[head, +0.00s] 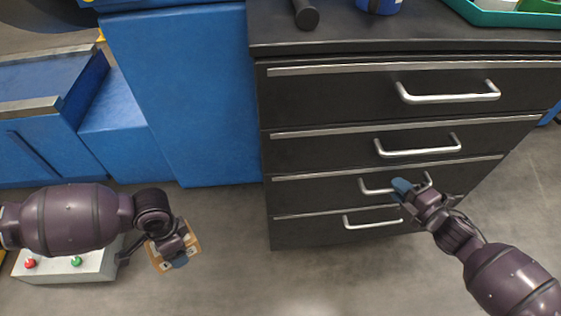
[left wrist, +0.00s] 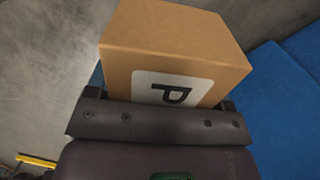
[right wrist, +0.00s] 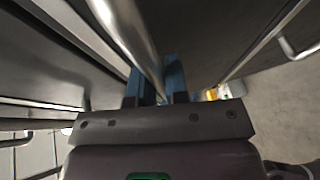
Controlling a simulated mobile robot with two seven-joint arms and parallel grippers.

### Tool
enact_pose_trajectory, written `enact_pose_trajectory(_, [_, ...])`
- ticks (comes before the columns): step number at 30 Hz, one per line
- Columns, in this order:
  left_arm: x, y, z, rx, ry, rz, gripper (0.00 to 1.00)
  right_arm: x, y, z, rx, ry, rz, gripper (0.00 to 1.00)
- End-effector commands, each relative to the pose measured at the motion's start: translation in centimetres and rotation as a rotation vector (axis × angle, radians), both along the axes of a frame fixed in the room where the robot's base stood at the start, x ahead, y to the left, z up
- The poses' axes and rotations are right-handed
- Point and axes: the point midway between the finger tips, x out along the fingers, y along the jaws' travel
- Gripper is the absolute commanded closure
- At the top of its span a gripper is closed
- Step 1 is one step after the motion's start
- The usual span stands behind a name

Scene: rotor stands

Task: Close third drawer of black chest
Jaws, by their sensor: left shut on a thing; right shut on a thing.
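The black chest (head: 262,150) has a stack of drawers with silver bar handles. The third drawer (head: 310,192) from the top has its handle (head: 372,188) at my right gripper (head: 402,188). My right gripper is shut on this handle; in the right wrist view the bar (right wrist: 140,45) runs between the blue fingers (right wrist: 156,85). The third drawer looks about in line with the others; I cannot tell whether a small gap is left. My left gripper (head: 178,255) is shut on a cardboard box (left wrist: 175,45) with a white "P" label, away from the chest.
The chest top holds a dark cylinder (head: 306,14), a blue object (head: 378,5) and a green tray (head: 500,16). A blue block (head: 180,100) stands directly left of the chest. A grey box with red and green buttons (head: 90,265) is under my left arm. The floor before the chest is clear.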

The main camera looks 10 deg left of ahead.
Motion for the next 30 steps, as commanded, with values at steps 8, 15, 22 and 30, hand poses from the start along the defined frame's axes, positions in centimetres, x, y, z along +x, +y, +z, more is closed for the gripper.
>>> enact_pose_trajectory(8, [0.1,0.0,0.1,0.0,-0.001,0.0,0.59,0.4,0.0,0.3,0.001,-0.004,-0.006,0.81])
enact_pose_trajectory(15, [0.1,0.0,0.1,-0.001,-0.002,0.0,0.59,0.3,0.0,0.3,0.001,-0.004,-0.004,0.61])
enact_pose_trajectory(22, [0.1,0.0,0.2,0.0,-0.004,0.0,0.59,0.1,-0.1,0.3,0.001,-0.003,-0.004,0.61])
enact_pose_trajectory(30, [1.2,0.0,2.2,0.0,-0.037,0.0,0.59,-1.9,-2.2,1.2,-0.001,-0.007,-0.004,0.61])
